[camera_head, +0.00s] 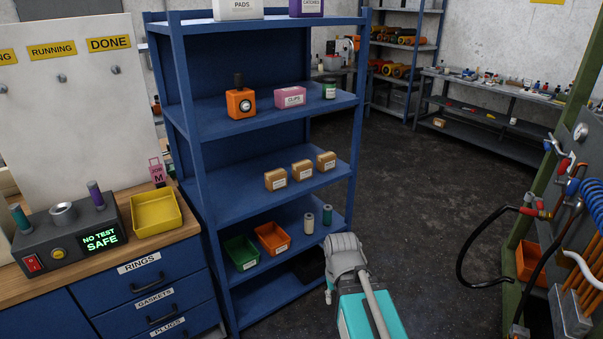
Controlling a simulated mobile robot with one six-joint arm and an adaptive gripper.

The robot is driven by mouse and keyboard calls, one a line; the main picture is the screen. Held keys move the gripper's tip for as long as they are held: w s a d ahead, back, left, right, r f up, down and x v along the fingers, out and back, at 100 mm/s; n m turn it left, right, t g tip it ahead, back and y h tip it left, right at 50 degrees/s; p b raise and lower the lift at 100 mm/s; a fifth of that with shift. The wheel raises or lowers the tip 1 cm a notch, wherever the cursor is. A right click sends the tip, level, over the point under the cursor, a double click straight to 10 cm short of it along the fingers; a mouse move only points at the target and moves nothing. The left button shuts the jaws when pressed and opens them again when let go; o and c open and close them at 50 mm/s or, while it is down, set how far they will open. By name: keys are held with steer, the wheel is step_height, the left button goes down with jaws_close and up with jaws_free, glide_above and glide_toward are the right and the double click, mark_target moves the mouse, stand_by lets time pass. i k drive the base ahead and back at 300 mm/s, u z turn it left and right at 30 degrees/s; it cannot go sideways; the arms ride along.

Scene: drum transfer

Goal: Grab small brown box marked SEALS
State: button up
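Three small brown boxes stand in a row on the third shelf of the blue rack (198,170). They are the left brown box (275,180), the middle brown box (302,171) and the right brown box (326,161). Each has a pale label on its front, too small to read, so I cannot tell which is marked SEALS. My grey and teal arm shows at the bottom, in front of the rack's lower right. It is apart from the boxes. I cannot make out gripper fingers in this view.
Green (241,252) and orange (272,238) bins and two small cylinders occupy the shelf below. A workbench is at left. Open floor (420,190) lies right of the rack.

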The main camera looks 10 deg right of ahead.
mark_target(326, 161)
steer(key=i, duration=0.85)
steer(key=z, duration=0.05)
